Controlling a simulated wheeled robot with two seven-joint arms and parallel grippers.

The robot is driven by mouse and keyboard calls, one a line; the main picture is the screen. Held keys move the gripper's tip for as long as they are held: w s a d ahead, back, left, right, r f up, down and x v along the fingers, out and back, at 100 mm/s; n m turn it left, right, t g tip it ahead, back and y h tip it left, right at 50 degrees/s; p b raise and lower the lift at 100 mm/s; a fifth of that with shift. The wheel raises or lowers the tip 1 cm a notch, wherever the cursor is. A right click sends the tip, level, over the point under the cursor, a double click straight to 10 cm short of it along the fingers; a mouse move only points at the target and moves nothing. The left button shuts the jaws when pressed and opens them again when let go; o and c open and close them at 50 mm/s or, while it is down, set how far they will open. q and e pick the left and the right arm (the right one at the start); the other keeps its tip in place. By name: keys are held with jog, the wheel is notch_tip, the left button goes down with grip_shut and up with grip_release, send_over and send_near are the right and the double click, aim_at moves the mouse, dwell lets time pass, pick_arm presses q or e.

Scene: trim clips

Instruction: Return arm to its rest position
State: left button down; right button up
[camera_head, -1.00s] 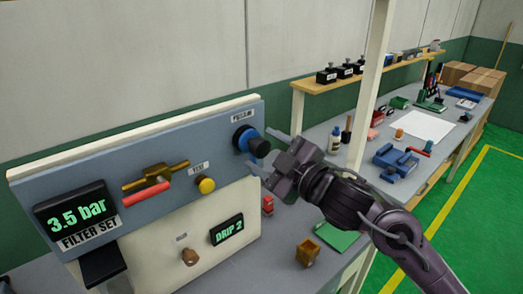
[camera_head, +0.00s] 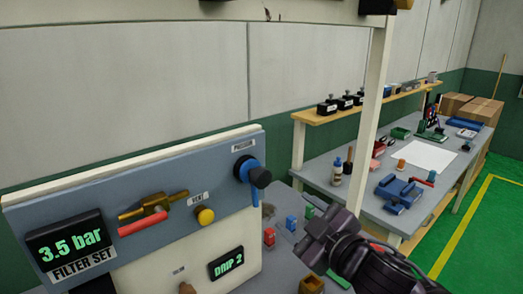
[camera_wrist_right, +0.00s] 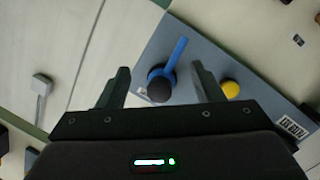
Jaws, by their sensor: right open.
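My right gripper (camera_head: 306,231) is in the lower middle of the head view, to the right of the panel and apart from it. Its dark jaws are open and empty; in the right wrist view the two fingers (camera_wrist_right: 163,84) stand wide apart. A blue-handled knob with a black cap (camera_head: 252,172) is on the panel's upper right. In the wrist view the blue knob (camera_wrist_right: 172,66) appears between the fingers but farther off. My left gripper is not in view.
The blue-grey panel (camera_head: 100,199) carries a 3.5 bar display (camera_head: 70,240), a red-handled brass valve (camera_head: 145,222) and a yellow button (camera_head: 205,216). Small coloured blocks (camera_head: 291,222) lie behind the gripper. A post (camera_head: 368,110) and a cluttered bench (camera_head: 340,190) stand at right.

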jog(key=s+d+f+m+g+h, duration=0.25)
jog(key=d+f+m+h, duration=0.2)
jog(key=f, duration=0.65)
jog(key=s+d+f+m+g+h, duration=0.1)
jog(key=s+d+f+m+g, duration=0.2)
jog(key=s+f, duration=0.5)
jog(key=s+d+f+m+g+h, duration=0.2)
jog(key=s+f+m+g, duration=0.1)
jog(key=s+f+g, duration=0.45)
jog(key=s+f, duration=0.3)
jog(key=f, duration=1.4)
jog(key=s+f, duration=0.3)
jog(key=f, duration=1.4)
jog(key=s+d+f+g, duration=0.1)
jog(key=s+d+f, duration=0.2)
jog(key=s+f, duration=1.1)
jog(key=s, duration=0.3)
jog(key=shift+s+d+f, duration=0.15)
jog(key=shift+s+f, duration=0.15)
jog(key=shift+f, duration=0.05)
jog(key=shift+n, duration=0.25)
jog(key=shift+c, duration=0.2)
